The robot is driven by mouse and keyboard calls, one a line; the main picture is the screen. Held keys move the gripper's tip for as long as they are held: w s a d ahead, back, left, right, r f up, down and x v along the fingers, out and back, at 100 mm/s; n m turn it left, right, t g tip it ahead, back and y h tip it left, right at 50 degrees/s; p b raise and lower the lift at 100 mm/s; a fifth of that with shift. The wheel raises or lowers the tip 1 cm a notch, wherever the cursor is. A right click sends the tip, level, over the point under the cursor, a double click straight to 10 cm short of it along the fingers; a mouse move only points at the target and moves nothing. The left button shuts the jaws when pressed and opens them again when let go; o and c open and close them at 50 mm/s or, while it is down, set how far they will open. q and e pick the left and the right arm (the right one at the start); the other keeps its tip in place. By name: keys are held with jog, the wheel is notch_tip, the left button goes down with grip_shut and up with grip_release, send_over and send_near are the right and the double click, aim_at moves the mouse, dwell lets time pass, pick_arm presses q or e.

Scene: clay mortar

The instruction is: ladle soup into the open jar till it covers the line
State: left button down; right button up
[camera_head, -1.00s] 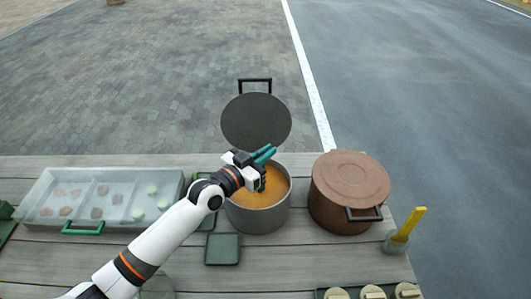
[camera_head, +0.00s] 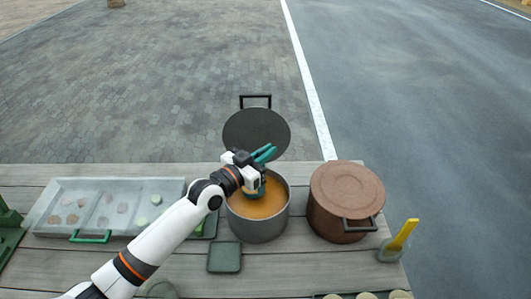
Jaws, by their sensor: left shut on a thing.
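An open grey pot (camera_head: 258,229) with orange soup (camera_head: 258,207) stands near the middle of the table. My left gripper (camera_head: 254,168) is over the pot, shut on a teal ladle (camera_head: 265,153). The ladle's upper end points up and right; a teal part of it shows below the gripper at the soup, and how deep it dips is unclear. A greenish, glassy round thing (camera_head: 161,289) at the bottom edge, beside my forearm, may be the open jar; it is mostly cut off, and no line shows. My right gripper is not in view.
A round dark lid (camera_head: 256,134) stands up behind the pot. A brown lidded pot (camera_head: 347,189) stands just to its right. A clear tray (camera_head: 60,222) with food pieces is left. A small green tray (camera_head: 224,257) and a cup with a yellow-handled tool (camera_head: 402,235) are nearby.

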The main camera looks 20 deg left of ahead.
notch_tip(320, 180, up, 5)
jog(key=p, duration=0.4)
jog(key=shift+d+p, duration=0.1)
jog(key=shift+p, duration=0.2)
